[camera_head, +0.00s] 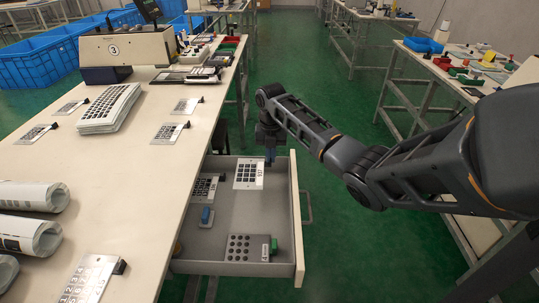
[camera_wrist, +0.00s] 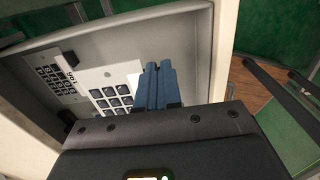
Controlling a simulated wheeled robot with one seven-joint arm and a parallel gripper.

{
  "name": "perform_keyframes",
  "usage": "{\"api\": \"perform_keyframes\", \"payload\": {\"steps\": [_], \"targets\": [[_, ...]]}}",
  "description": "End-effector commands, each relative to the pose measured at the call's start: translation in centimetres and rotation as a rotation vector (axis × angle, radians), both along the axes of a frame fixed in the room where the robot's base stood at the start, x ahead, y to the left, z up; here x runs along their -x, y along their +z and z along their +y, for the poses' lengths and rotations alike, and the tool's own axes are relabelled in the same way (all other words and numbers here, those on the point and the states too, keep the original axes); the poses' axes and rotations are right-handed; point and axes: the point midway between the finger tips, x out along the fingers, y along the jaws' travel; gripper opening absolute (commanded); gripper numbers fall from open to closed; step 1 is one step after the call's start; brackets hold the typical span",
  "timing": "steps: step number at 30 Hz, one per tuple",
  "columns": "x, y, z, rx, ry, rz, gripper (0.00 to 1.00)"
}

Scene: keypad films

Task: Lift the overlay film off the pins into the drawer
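The overlay film (camera_head: 247,170) is a white sheet with dark key squares and a printed number along its right edge. It is over the far end of the open drawer (camera_head: 228,228); whether it touches the drawer floor is unclear. My gripper (camera_head: 270,158) is at its right edge, by the drawer's far front corner. In the wrist view the blue fingers of my gripper (camera_wrist: 159,68) are close together at the edge of the film (camera_wrist: 110,98) and seem shut on it. The fingers hide part of that edge. I cannot make out any pins.
The drawer also holds a film with a black clip (camera_head: 205,187), a blue-topped block (camera_head: 206,216) and a grey plate with dark round spots (camera_head: 248,248). The table (camera_head: 130,172) to the left carries a film stack (camera_head: 109,105), several clipped films and a device marked 3 (camera_head: 127,46).

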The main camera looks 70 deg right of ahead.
Motion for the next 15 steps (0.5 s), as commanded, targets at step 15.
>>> {"api": "perform_keyframes", "payload": {"steps": [15], "targets": [[-0.14, -0.80, 0.01, 0.000, -0.002, -0.001, 0.00]]}}
